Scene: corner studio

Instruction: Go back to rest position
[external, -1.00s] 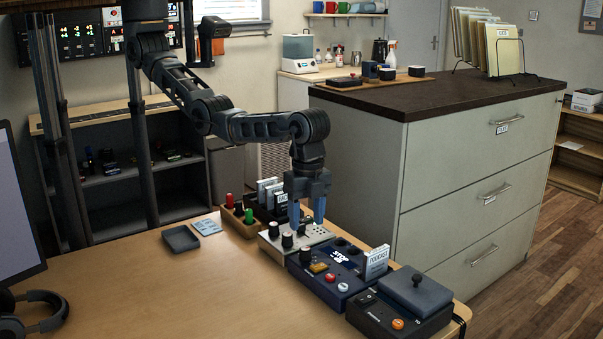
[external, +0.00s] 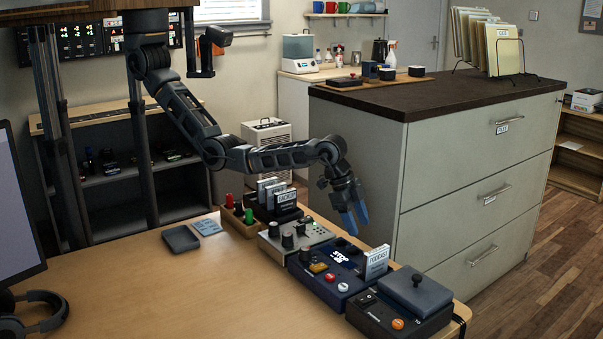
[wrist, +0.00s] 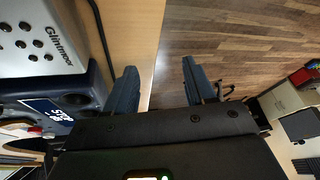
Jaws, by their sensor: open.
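My gripper (external: 354,222) has blue fingers and hangs in the air near the desk's far right edge, above and behind the dark blue device. In the wrist view its two fingers (wrist: 157,88) stand apart, with nothing between them but the desk edge and the wood floor beyond. My arm stretches from the upper left, over the devices, with the wrist tilted.
On the desk (external: 190,290) stand a grey knobbed box (external: 312,232), a dark blue device (external: 318,284) with a "PODCAST" card (external: 376,262), and a black box (external: 385,312) with a lidded top. A tall drawer cabinet (external: 480,190) stands close behind. The desk's left middle is clear.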

